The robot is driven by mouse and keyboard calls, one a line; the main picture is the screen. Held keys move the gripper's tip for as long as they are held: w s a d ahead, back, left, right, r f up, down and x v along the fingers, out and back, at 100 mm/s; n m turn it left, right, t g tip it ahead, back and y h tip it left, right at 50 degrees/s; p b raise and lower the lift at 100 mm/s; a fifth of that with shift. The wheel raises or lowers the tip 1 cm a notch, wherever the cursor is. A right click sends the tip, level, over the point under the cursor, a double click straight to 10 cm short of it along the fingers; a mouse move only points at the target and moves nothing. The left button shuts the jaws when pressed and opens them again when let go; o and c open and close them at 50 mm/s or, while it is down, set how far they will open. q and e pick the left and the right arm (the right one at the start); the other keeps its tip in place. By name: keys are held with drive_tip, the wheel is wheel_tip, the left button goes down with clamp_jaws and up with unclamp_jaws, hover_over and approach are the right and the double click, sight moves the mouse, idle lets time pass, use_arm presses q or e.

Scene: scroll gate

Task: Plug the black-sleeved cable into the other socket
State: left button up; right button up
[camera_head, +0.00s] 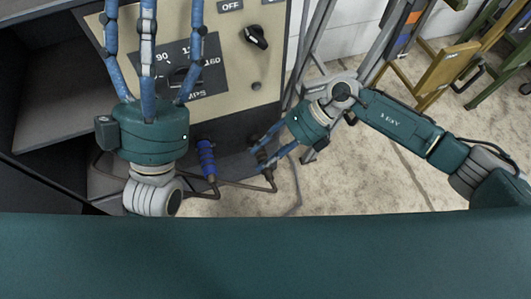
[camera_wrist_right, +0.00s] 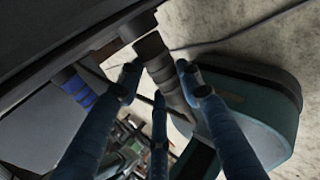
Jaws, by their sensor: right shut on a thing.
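The black-sleeved cable plug (camera_head: 263,160) is between the fingers of my right gripper (camera_head: 261,152), low at the front right of the machine. In the right wrist view the dark ribbed sleeve (camera_wrist_right: 154,52) lies between the fingertips of the right gripper (camera_wrist_right: 157,78), its upper end at a grey collar against the dark machine body. I cannot tell whether it is seated in a socket. The blue-sleeved plug (camera_head: 206,157) is to its left and also shows in the right wrist view (camera_wrist_right: 77,87). My left gripper (camera_head: 150,40) has its fingers spread before the panel.
The machine's beige panel (camera_head: 235,75) has an AMPS dial and a black OFF knob (camera_head: 256,37). Brown cables (camera_head: 235,185) run from both plugs near the floor. Yellow and green frames (camera_head: 447,70) stand at the right. The floor (camera_head: 350,180) between is clear.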

use_arm(q)
drive_tip(key=shift+w+f, duration=0.1)
drive_tip(key=shift+w, duration=0.25)
drive_tip(key=shift+w+g+y+p, duration=0.3)
drive_tip(key=shift+w+g+y, duration=0.1)
drive_tip(key=shift+g, duration=0.1)
use_arm(e)
drive_tip(key=shift+s, duration=0.15)
idle(1.0)
use_arm(q)
drive_tip(key=shift+s+h, duration=0.15)
drive_tip(key=shift+h, duration=0.15)
use_arm(e)
drive_tip(key=shift+w, duration=0.25)
idle(0.5)
drive_tip(key=o, duration=1.5)
drive_tip(key=shift+c, duration=0.2)
